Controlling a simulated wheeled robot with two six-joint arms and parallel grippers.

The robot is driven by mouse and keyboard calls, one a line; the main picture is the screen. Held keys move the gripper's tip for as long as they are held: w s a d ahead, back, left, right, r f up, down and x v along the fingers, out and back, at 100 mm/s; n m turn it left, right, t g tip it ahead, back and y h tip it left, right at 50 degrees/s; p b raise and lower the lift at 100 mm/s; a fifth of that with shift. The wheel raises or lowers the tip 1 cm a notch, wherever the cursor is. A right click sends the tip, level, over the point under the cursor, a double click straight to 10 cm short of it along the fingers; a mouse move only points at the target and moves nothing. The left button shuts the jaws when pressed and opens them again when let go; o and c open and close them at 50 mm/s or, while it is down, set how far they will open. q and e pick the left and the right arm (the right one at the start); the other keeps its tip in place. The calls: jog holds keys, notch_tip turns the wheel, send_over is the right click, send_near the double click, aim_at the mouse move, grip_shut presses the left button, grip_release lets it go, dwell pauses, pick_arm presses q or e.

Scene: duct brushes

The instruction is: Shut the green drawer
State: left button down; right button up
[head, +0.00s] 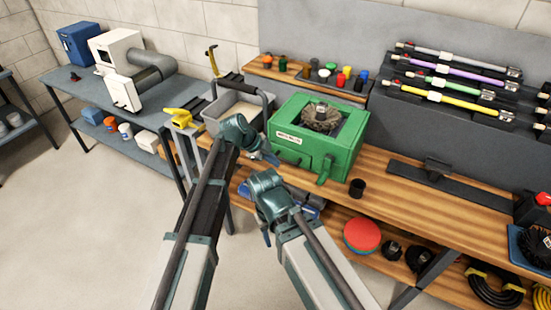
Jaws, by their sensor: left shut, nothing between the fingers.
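The green drawer unit (336,152) sits on the wooden workbench, with a white label (288,137) on its front. A dark round brush (321,117) shows in its open top. How far the drawer stands out is hard to tell. My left gripper (272,158) is shut and empty, close to the left end of the green front; whether it touches is unclear. My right gripper (267,237) is low in front of the bench, apart from the drawer, small and partly hidden by its own wrist, so its jaws cannot be read.
A grey bin (226,100) stands left of the drawer and a small black cup (357,188) to its right. Several coloured parts stand behind, near racked brush rods (458,102). A red disc (362,236) lies on the lower shelf. The floor at left is clear.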

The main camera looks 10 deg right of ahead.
pick_arm(q)
jog(key=p+v, duration=0.6)
jog(key=v, duration=0.2)
jog(key=s+a+f+n+g+y, duration=0.1)
jog(key=s+a+f+n+y, duration=0.15)
jog(key=s+a+n, duration=0.85)
jog(key=s+a+f+n+y, duration=0.1)
jog(key=s+a+n+y, duration=0.3)
jog(key=s+a+n, duration=0.55)
jog(key=s+d+g+y, duration=0.1)
jog(key=s+d, duration=0.3)
jog(key=d, duration=0.6)
jog(key=shift+s, duration=0.35)
